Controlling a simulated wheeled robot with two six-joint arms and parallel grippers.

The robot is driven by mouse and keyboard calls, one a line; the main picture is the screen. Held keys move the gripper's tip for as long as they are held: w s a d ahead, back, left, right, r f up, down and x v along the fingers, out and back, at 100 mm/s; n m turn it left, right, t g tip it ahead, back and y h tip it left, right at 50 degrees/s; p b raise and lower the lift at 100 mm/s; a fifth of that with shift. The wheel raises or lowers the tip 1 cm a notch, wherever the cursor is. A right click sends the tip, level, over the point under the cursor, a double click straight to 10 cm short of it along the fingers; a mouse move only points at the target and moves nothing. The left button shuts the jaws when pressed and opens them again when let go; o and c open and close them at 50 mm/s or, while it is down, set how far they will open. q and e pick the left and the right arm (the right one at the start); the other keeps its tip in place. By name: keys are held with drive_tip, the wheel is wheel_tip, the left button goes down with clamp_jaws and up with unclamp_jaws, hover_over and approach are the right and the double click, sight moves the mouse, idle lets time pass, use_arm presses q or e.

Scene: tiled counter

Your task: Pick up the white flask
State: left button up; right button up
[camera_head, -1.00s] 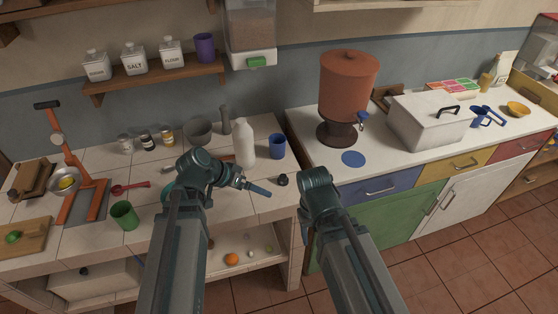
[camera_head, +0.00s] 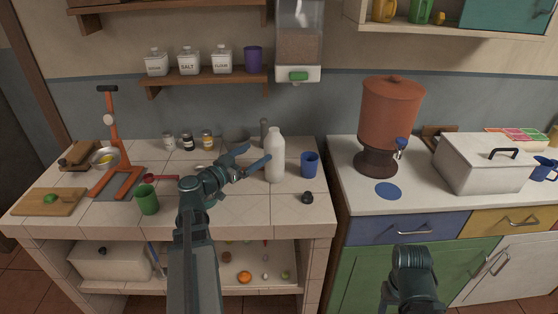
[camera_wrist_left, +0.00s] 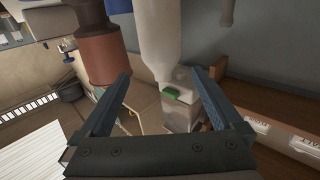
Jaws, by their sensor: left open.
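The white flask (camera_head: 276,160) stands upright on the tiled counter in the head view, left of the blue cup. My left gripper (camera_head: 258,153) is open and close beside the flask, on its left side, with one finger overlapping its edge in the picture. In the left wrist view, which looks upside down, the flask (camera_wrist_left: 167,38) appears neck downward between the two spread fingertips (camera_wrist_left: 160,75). I cannot tell whether a finger touches it. Part of my right arm shows at the lower right of the head view; its gripper is not visible.
A blue cup (camera_head: 310,165) and a small dark object (camera_head: 308,197) are right of the flask. A grey pestle and mortar (camera_head: 237,137) are behind it. A green cup (camera_head: 147,199) stands left. The red dispenser (camera_head: 390,115) is on the right counter.

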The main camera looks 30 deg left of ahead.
sight(268, 146)
use_arm(q)
drive_tip(key=x, duration=0.7)
drive_tip(key=shift+w+d, duration=0.1)
drive_tip(key=shift+w, duration=0.3)
drive_tip(key=x, duration=0.4)
drive_tip(key=shift+w+a+f+b, duration=0.2)
drive_tip(key=shift+w+f+b, duration=0.05)
drive_tip(key=shift+f+b, duration=0.1)
drive_tip(key=shift+w+d, duration=0.15)
drive_tip(key=shift+w, duration=0.2)
drive_tip(key=shift+c, duration=0.3)
clamp_jaws()
